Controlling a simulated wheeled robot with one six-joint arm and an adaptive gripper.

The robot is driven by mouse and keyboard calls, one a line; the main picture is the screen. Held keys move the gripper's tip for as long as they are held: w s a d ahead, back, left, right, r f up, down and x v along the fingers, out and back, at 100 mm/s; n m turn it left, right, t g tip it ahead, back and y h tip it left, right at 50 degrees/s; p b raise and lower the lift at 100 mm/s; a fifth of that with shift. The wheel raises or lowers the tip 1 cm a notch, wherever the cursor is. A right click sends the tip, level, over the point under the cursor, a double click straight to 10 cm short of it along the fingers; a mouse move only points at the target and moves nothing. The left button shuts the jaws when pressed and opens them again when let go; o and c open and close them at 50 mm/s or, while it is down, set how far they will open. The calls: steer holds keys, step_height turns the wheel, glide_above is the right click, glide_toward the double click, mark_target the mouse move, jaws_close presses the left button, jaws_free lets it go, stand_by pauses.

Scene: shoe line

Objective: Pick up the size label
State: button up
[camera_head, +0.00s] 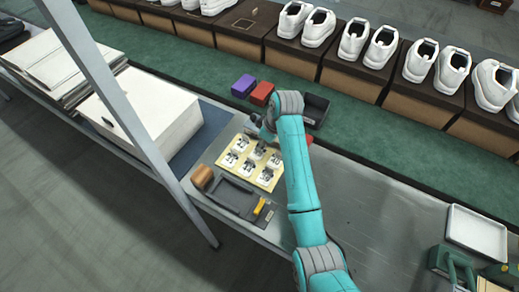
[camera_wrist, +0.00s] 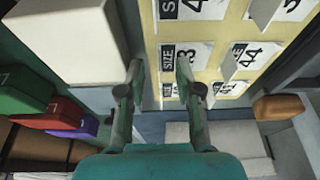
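Several white size labels with black print lie on a pale yellow sheet (camera_head: 234,166) on the bench. The frames do not show which label the task means. In the wrist view the sheet (camera_wrist: 214,30) fills the upper right, and its labels have raised flaps. My gripper (camera_wrist: 158,68) is open, with nothing seen held between its fingers. Its right fingertip overlaps a label (camera_wrist: 201,50) marked SIZE in the picture; its left fingertip is beyond the sheet's edge. I cannot tell whether it touches. In the head view my arm hides part of the sheet and most of the gripper.
A purple block (camera_head: 243,86) and a red block (camera_head: 262,93) stand behind the sheet, near a dark open bin (camera_head: 317,108). An orange-brown block (camera_head: 202,176) and a grey holder (camera_head: 232,198) with a yellow-handled tool (camera_head: 259,209) are in front. A white box (camera_head: 150,125) stands left.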

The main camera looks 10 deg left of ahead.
jaws_close()
stand_by(0.3)
step_height(320, 180, up, 10)
stand_by(0.5)
stand_by(0.4)
